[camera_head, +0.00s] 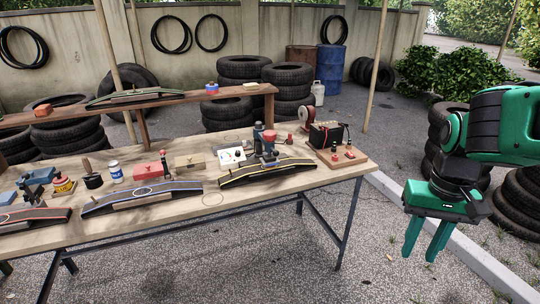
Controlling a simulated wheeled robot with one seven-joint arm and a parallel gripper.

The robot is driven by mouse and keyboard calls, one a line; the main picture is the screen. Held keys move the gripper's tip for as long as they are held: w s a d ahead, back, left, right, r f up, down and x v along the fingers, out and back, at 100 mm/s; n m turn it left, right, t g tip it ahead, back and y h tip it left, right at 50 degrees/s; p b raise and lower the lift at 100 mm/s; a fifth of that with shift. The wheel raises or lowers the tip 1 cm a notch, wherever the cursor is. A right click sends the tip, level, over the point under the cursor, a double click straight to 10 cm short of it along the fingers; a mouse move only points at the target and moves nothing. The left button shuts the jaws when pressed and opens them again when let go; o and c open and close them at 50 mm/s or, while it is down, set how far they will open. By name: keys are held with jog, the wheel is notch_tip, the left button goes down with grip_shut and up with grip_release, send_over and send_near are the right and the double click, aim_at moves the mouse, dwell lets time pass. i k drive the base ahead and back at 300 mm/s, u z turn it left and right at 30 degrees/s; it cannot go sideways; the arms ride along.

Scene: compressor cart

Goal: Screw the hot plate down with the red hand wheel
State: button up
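A red hand wheel (269,136) sits on top of a small dark blue-grey press (259,135) at the right half of the workbench. The hot plate cannot be made out clearly; a grey part (270,156) below the wheel may be it, just above a dark curved piece with a yellow edge (268,171). I cannot tell whether that part touches the curved piece. My gripper (420,256) hangs at the right, off the bench's right end and far from the wheel. Its two green fingers point down, apart, with nothing between them.
The wooden bench (300,192) also carries a battery (326,134) on a board, a white box (232,155), a red box (149,170) and other curved pieces, one blue-edged (141,196). A raised shelf (215,96) runs behind. Tyres (515,205) stand at the right. Paving in front is clear.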

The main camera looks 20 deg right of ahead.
aim_at(269, 136)
jog(key=k, duration=0.5)
jog(key=u, duration=1.45)
jog(key=i, duration=1)
jog(key=z, duration=1.6)
